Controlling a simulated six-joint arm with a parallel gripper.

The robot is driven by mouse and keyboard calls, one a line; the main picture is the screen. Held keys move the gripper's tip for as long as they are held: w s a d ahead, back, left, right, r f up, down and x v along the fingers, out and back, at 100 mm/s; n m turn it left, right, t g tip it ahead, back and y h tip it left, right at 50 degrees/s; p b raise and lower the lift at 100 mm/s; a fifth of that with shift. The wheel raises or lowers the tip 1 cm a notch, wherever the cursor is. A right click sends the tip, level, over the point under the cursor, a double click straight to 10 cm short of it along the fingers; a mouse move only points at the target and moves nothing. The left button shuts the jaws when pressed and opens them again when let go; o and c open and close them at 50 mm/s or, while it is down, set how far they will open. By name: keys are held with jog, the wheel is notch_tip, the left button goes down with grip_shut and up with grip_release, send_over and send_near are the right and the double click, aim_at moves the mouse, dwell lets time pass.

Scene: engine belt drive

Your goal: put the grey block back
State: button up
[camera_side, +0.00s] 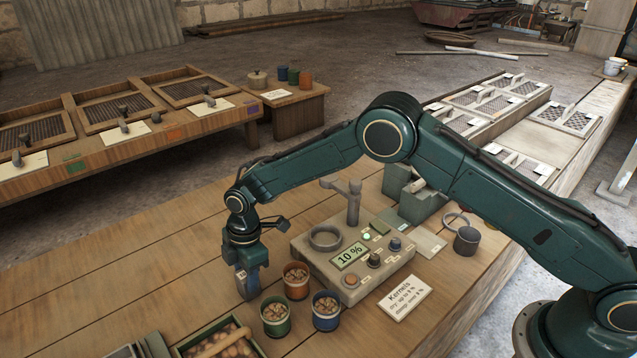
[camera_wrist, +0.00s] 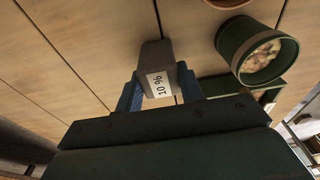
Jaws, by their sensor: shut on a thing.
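The grey block (camera_wrist: 155,56), with a white "10 %" label, is between the blue fingers of my gripper (camera_wrist: 158,90) in the wrist view. The fingers are shut on its sides. In the side view my gripper (camera_side: 247,284) points down at the near-left of the meter, left of the cups. There the block is mostly hidden by the fingers. I cannot tell whether it touches the table or hangs just above it. The grey meter (camera_side: 310,262) shows "10 %" on its display (camera_side: 349,255), with a green lamp lit and an empty ring on top.
Close right of my gripper stand a green cup (camera_side: 275,318), a red-brown cup (camera_side: 296,282) and a blue cup (camera_side: 326,312), holding kernels. A green box of kernels (camera_side: 243,331) is at the front. A "Kernels" card (camera_side: 405,298) lies right. The table left of my gripper is clear.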

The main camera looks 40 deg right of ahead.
jog(key=shift+f, duration=0.1)
jog(key=o, duration=1.2)
jog(key=shift+c, duration=0.2)
notch_tip(320, 180, up, 12)
jog(key=d, duration=0.1)
jog(key=shift+d, duration=0.25)
